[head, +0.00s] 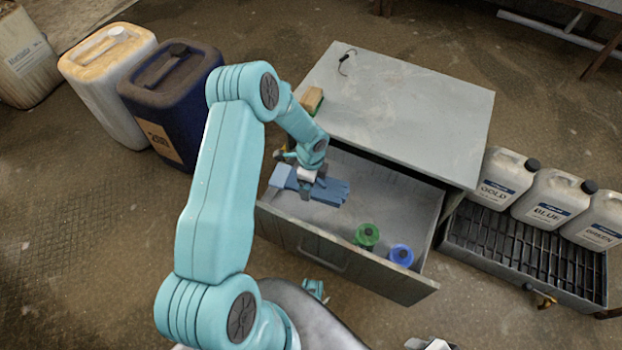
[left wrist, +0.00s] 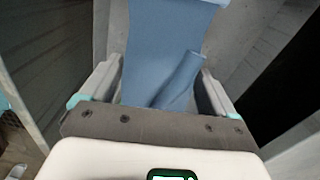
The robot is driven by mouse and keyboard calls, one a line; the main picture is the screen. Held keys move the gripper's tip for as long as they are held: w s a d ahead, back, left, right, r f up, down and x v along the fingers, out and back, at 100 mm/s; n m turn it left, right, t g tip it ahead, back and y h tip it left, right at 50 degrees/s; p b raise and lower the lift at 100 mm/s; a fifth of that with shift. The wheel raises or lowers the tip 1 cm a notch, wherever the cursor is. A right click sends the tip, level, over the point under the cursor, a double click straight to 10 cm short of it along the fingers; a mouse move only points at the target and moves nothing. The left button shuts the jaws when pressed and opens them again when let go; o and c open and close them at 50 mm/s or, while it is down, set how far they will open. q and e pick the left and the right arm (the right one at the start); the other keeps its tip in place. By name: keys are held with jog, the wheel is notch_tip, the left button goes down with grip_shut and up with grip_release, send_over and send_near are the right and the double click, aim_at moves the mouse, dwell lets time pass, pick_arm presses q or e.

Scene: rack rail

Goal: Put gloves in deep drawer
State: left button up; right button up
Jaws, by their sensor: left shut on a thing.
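Blue gloves (head: 330,190) hang over the left part of the open deep drawer (head: 424,295). My left gripper (head: 307,183) is shut on the gloves, which also fill the middle of the left wrist view (left wrist: 165,55) between the two fingers (left wrist: 158,85). The gloves appear to be above the drawer floor; I cannot tell whether they touch it. The drawer is pulled out from the grey cabinet (head: 410,100). A green-topped item (head: 367,235) and a blue-topped item (head: 401,255) stand in its right part.
Labelled jugs (head: 548,198) stand on a grated tray (head: 510,252) at right. Large white (head: 100,75) and dark blue (head: 195,75) canisters stand at left.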

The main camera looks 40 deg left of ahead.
pick_arm(q)
notch_tip(320, 180, down, 15)
jog(key=b, duration=1)
jog(key=shift+f, duration=0.1)
pick_arm(e)
notch_tip(320, 180, down, 10)
jog(key=w+d, duration=0.1)
jog(key=shift+w+f+m+t, duration=0.2)
jog(key=shift+m+t, duration=0.1)
jog(key=shift+d, duration=0.1)
pick_arm(q)
jog(key=o, duration=0.9)
jog(key=shift+c, duration=0.2)
notch_tip(320, 180, up, 16)
jog(key=p, duration=1.1)
pick_arm(e)
notch_tip(320, 180, up, 11)
jog(key=s+a, duration=0.1)
jog(key=shift+s, duration=0.2)
jog(key=shift+a, duration=0.1)
